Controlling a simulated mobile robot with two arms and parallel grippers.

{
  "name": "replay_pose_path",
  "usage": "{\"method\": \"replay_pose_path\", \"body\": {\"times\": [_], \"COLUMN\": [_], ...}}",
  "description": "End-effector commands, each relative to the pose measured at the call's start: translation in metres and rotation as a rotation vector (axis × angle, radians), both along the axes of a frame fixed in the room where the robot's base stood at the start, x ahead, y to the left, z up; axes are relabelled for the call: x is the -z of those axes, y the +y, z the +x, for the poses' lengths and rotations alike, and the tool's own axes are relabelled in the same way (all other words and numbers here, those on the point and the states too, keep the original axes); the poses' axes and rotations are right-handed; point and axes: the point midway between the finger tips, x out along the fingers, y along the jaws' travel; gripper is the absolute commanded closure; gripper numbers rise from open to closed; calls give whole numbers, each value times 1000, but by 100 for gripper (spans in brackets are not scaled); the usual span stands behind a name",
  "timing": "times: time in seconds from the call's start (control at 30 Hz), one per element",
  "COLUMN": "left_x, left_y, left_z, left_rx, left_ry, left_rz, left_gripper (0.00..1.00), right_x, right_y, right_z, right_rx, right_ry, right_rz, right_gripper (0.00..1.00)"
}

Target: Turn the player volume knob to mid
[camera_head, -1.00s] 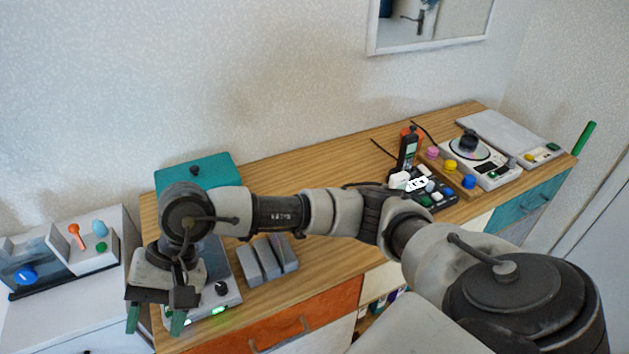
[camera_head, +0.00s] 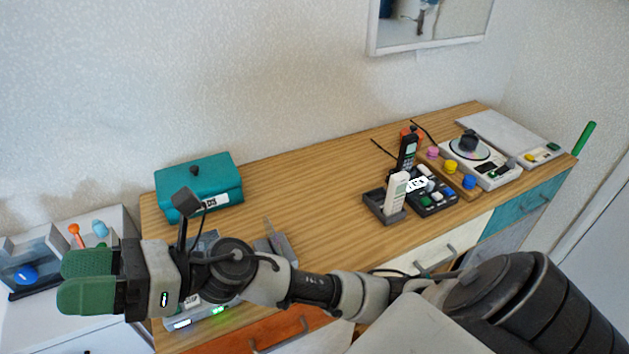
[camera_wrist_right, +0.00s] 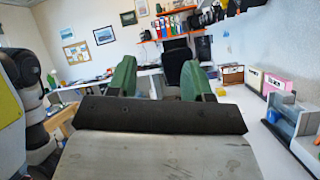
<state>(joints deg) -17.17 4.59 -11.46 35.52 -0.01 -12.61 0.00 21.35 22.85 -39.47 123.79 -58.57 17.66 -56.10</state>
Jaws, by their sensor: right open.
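A white player with a shiny disc (camera_head: 469,149) and a dark piece on it stands at the back right of the wooden dresser; a small dark knob (camera_head: 511,163) shows near its front right. A grey device with lit green displays (camera_head: 219,310) stands at the dresser's left front, mostly hidden by my right arm; its black knob is hidden now. I cannot tell for sure which is the task's player. My right gripper (camera_head: 62,281) is open, empty, pointing left beyond the dresser's left end. Its green fingers show apart in the wrist view (camera_wrist_right: 158,76). My left gripper is not in view.
A teal box (camera_head: 200,185) stands at the back left, grey blocks (camera_head: 277,240) behind my arm. A cordless phone (camera_head: 397,190) in a dark holder, a button panel (camera_head: 436,199) and coloured knobs (camera_head: 450,166) stand right of centre. The dresser's middle is clear.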

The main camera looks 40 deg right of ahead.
Motion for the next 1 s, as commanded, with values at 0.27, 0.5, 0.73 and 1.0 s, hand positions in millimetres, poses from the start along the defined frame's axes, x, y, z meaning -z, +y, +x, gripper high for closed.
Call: {"method": "replay_pose_path", "body": {"times": [0.27,0.5,0.73,1.0], "left_x": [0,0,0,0], "left_y": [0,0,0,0], "left_z": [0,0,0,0], "left_rx": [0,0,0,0], "left_ry": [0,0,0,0], "left_rz": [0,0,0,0], "left_gripper": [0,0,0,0], "right_x": [5,30,62,107], "right_y": [-45,-83,-113,-145], "right_z": [33,52,60,57], "right_rx": [131,227,309,411], "right_ry": [448,771,1028,1302], "right_rz": [322,557,749,961], "right_gripper": [50,50,50,50]}}
